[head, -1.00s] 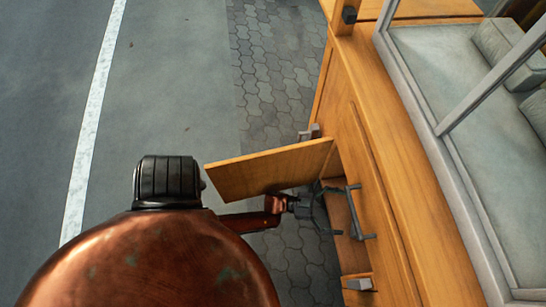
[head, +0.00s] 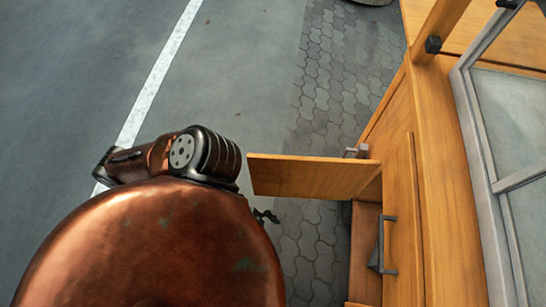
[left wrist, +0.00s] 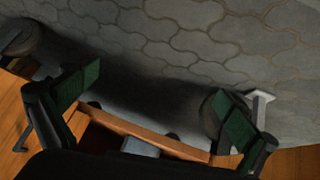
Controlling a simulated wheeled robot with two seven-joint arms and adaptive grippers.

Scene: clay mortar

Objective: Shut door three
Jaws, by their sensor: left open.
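A wooden door panel (head: 312,177) stands swung out from the side of a wooden cart (head: 440,200). No number on it is readable. An open compartment (head: 365,235) shows beside it, and a dark handle (head: 389,245) is on the cart's front right of the opening. My left gripper (head: 265,215) is just below and left of the panel's outer end, mostly hidden behind my copper body. In the left wrist view its green-padded fingers (left wrist: 157,88) are spread and empty, with a thin wooden edge (left wrist: 140,135) beneath them. My right gripper is out of view.
A window frame (head: 490,150) rises from the cart's top at the right. Grey paving (head: 335,70) and open road with a white line (head: 165,70) lie free to the left. In the left wrist view a wheel (left wrist: 222,105) and a metal bracket (left wrist: 260,103) show near the right finger.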

